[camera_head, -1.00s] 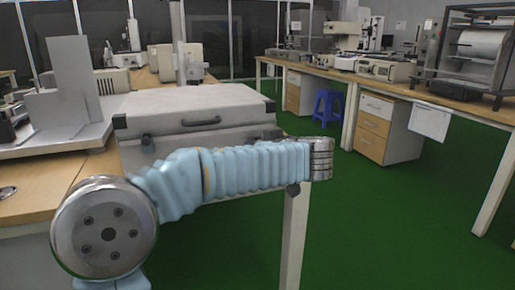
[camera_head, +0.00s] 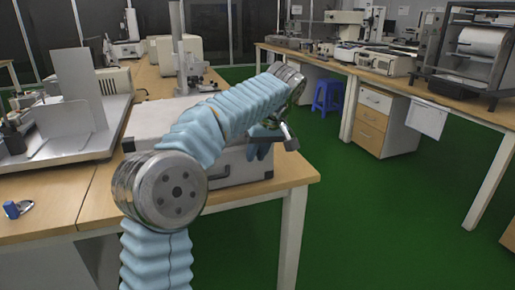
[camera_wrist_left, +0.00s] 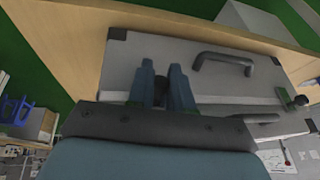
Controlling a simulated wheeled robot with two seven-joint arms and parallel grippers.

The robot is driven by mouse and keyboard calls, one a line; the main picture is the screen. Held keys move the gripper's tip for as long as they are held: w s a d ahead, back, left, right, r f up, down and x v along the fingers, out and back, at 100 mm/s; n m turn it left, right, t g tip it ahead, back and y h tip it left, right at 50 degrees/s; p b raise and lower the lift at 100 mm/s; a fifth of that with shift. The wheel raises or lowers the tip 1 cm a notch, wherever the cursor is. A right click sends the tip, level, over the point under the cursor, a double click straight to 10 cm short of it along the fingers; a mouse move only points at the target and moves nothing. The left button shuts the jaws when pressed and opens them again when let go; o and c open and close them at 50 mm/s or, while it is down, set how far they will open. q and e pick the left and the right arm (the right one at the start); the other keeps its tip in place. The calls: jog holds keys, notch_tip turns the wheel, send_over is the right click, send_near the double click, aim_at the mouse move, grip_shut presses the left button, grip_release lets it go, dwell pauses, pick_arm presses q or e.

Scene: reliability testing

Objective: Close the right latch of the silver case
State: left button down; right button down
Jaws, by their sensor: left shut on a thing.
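The silver case (camera_head: 236,178) lies with its lid down on the wooden table, its front toward me. My left arm crosses in front of it and hides much of its lid and front. My left gripper (camera_head: 260,150) is at the right part of the case front. In the left wrist view, my blue fingers (camera_wrist_left: 163,80) are shut around the dark right latch (camera_wrist_left: 160,90), which they partly hide. The case also shows there (camera_wrist_left: 130,55), with its grey handle (camera_wrist_left: 222,60) beside the fingers and the other latch (camera_wrist_left: 296,101) farther right. My right gripper is out of view.
A grey bench device (camera_head: 70,145) with upright plates stands left of the case. A small blue item (camera_head: 12,209) lies at the table's left. The table's right edge (camera_head: 305,178) is close to the case. Green floor (camera_head: 390,210) lies open to the right.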

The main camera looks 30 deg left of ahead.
pick_arm(q)
jog(key=shift+w+a+r+g+h, duration=0.15)
jog(key=shift+a+r+g+h, duration=0.15)
jog(key=shift+g+h, duration=0.4)
jog(key=c, duration=1.1)
grip_release()
jog(key=shift+r, duration=0.1)
